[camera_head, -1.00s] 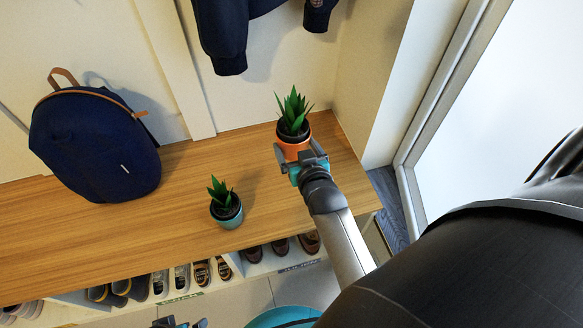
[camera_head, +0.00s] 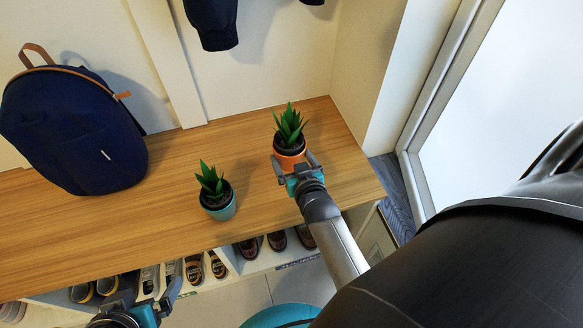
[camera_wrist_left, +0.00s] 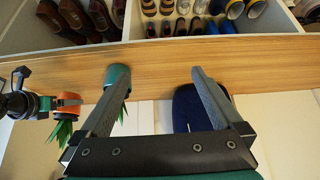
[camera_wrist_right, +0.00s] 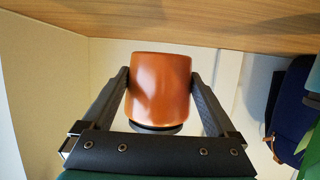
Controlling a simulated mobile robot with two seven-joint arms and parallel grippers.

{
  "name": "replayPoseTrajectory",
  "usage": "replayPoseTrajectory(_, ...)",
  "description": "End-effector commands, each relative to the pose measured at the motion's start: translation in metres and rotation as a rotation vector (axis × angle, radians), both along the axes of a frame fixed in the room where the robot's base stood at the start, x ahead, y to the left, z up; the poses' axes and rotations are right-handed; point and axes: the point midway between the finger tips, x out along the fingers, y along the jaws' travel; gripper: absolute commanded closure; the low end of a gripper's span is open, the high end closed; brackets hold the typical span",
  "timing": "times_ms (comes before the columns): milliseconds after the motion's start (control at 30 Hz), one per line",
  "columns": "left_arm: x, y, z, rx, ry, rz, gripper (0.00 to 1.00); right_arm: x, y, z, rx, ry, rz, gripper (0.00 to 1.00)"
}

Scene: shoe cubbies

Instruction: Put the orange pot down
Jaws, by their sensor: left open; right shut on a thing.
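The orange pot (camera_head: 291,160) with a spiky green plant is at the right end of the wooden bench top (camera_head: 120,222). My right gripper (camera_head: 292,171) is shut on it. In the right wrist view the orange pot (camera_wrist_right: 160,88) sits between both fingers, its base close to the bench surface (camera_wrist_right: 200,22). I cannot tell whether it touches the bench. My left gripper (camera_head: 160,298) is open and empty, low in front of the bench. It also shows open in the left wrist view (camera_wrist_left: 158,72).
A teal pot (camera_head: 221,211) with a plant stands on the bench left of the orange pot. A navy backpack (camera_head: 72,130) stands further left. Shoes (camera_head: 193,268) fill the cubbies below. A wall (camera_head: 362,80) bounds the bench on the right.

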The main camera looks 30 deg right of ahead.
Motion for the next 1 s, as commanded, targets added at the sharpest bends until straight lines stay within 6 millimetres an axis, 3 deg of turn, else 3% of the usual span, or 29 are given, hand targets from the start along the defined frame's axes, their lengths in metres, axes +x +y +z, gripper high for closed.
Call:
replayPoseTrajectory(633, 0.026, -0.036, -0.005, -0.120, -0.254, -0.045, 0.00, 0.001, 0.000, -0.025, -0.001, -0.004, 0.000, 0.73)
replayPoseTrajectory(1000, 0.036, -0.062, 0.004, -0.232, -0.462, -0.063, 0.00, 0.001, 0.000, -0.044, -0.001, -0.004, 0.000, 0.73)
